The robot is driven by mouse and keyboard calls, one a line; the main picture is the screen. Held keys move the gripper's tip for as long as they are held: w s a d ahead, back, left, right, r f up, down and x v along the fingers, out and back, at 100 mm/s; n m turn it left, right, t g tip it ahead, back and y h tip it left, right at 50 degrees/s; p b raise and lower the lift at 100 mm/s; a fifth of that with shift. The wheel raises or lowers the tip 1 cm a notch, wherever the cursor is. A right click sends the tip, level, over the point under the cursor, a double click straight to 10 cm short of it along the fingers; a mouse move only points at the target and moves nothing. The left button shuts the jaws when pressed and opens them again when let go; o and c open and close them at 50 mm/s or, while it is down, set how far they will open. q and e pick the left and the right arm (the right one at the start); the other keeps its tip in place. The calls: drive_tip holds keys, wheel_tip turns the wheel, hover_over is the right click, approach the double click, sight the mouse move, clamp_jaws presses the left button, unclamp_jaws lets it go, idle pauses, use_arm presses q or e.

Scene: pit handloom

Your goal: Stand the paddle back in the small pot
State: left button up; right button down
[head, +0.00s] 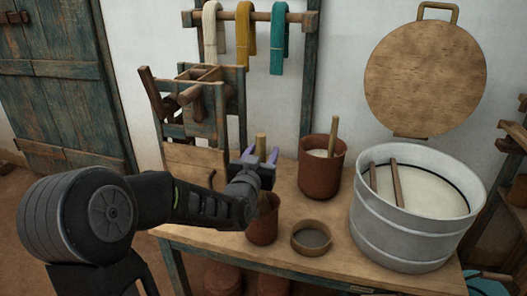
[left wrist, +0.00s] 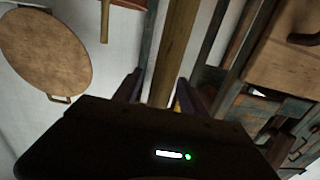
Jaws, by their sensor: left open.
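The paddle (head: 260,143) is a wooden stick, roughly upright, its top showing above my left gripper in the head view. The small pot (head: 262,229) is reddish brown and stands on the table directly below the gripper. My left gripper (head: 261,156) is open, with its purple fingers on either side of the paddle. In the left wrist view the paddle (left wrist: 176,45) runs between the two fingers (left wrist: 158,92). The gripper hides the paddle's middle, and I cannot see whether its lower end rests on the pot's floor. My right gripper is out of view.
A larger brown pot (head: 320,183) with a stick in it stands behind, to the right. A low ring-shaped bowl (head: 311,248) sits beside the small pot. A big metal tub (head: 400,240) fills the table's right. A wooden frame (head: 233,105) stands behind my arm.

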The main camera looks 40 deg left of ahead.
use_arm(q)
drive_tip(key=v, duration=0.6)
drive_tip(key=shift+s, duration=0.4)
drive_tip(key=shift+d, duration=0.15)
